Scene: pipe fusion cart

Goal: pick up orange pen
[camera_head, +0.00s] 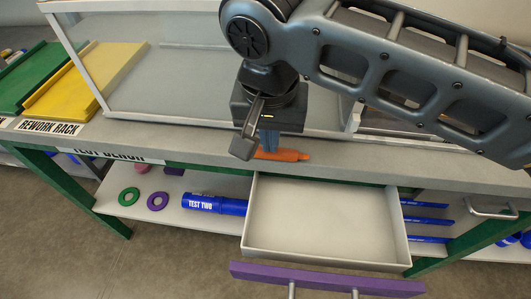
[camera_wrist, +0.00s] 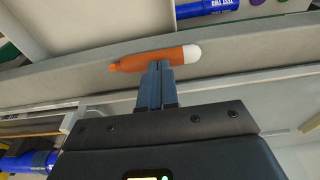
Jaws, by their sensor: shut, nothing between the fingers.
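The orange pen (camera_head: 282,155) lies on the grey bench top near its front edge, just behind the open drawer. In the wrist view the pen (camera_wrist: 140,60) lies crosswise, with a white end at the right and a tapered orange tip at the left. My gripper (camera_wrist: 158,66) is shut and empty, with its fingertips together at the pen's near side, in front of the pen's middle in that view. In the head view my gripper (camera_head: 268,150) points down at the left part of the pen and hides some of it. Whether the fingertips touch the pen I cannot tell.
An open, empty drawer (camera_head: 325,262) with a purple front juts out below the bench edge. A white-framed grey panel (camera_head: 180,80) stands behind. Green and yellow trays (camera_head: 85,78) are at left. Blue cylinders (camera_head: 215,204) and rings (camera_head: 158,201) lie on the lower shelf.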

